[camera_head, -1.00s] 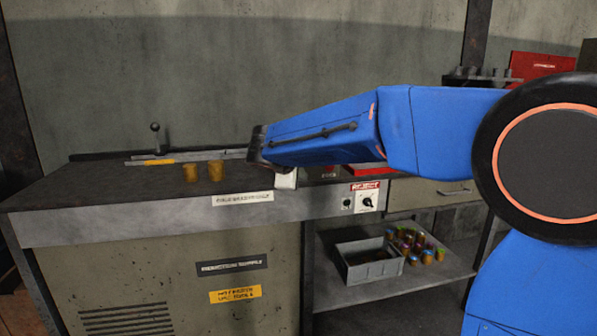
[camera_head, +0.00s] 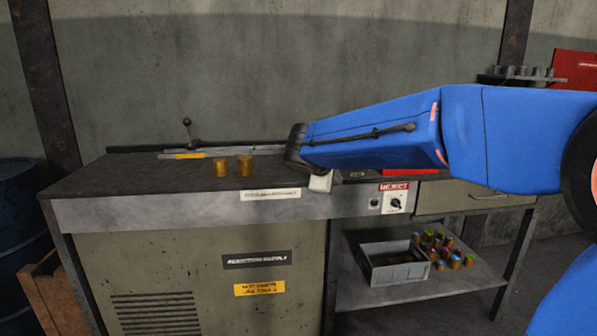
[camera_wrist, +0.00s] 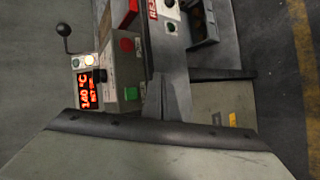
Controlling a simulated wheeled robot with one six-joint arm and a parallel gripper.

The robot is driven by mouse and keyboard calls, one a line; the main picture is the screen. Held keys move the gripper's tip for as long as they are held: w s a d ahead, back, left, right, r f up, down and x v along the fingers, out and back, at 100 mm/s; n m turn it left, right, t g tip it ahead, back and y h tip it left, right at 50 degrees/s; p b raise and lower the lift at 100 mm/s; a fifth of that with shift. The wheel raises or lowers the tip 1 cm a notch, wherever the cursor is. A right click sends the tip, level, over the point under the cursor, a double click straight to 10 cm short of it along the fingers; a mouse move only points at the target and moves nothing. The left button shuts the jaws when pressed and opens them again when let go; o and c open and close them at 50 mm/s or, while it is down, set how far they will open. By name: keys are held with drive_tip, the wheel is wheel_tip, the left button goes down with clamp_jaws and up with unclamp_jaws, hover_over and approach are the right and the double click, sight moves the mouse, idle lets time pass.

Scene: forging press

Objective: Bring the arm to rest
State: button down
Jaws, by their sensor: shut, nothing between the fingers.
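My blue arm reaches in from the right in the head view, held roughly level, with its dark end over the front edge of the bench (camera_head: 165,212). A small pale part below that end shows in the head view; the fingers are not clear there. In the wrist view my gripper (camera_wrist: 166,100) shows as a grey, narrow shape beyond a pale housing with a dark band. It is shut, with nothing seen in it. Behind it in the wrist view are a control panel with a glowing temperature display (camera_wrist: 86,88) and a ball-ended lever (camera_wrist: 64,30).
Two orange-brown cylinders (camera_head: 245,166) stand on the bench top, left of the arm's end. A REJECT panel with a knob (camera_head: 396,202) is on the bench front. A grey bin (camera_head: 378,273) and several coloured cylinders (camera_head: 455,262) are on the lower shelf. A blue drum (camera_head: 20,225) stands at left.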

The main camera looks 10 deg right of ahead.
drive_tip(key=s+d+f+m+g+y, duration=0.1)
drive_tip(key=s+d+f+m, duration=0.15)
drive_tip(key=s, duration=0.45)
drive_tip(key=s+d+f+m+g+y, duration=0.15)
drive_tip(key=s+d, duration=0.25)
drive_tip(key=s, duration=0.4)
drive_tip(key=s+d+f+m+g, duration=0.1)
drive_tip(key=s+d+f+m, duration=0.15)
drive_tip(key=s, duration=0.45)
drive_tip(key=s+a+f+m+y, duration=0.1)
drive_tip(key=s+f+m+y, duration=0.1)
drive_tip(key=s+f, duration=0.3)
drive_tip(key=s+a+f+m+y, duration=0.1)
drive_tip(key=s+f, duration=0.4)
drive_tip(key=s, duration=0.8)
drive_tip(key=shift+f+m+g+y, duration=0.15)
drive_tip(key=shift+m+g+y, duration=0.3)
drive_tip(key=shift+m, duration=0.8)
drive_tip(key=shift+a, duration=0.1)
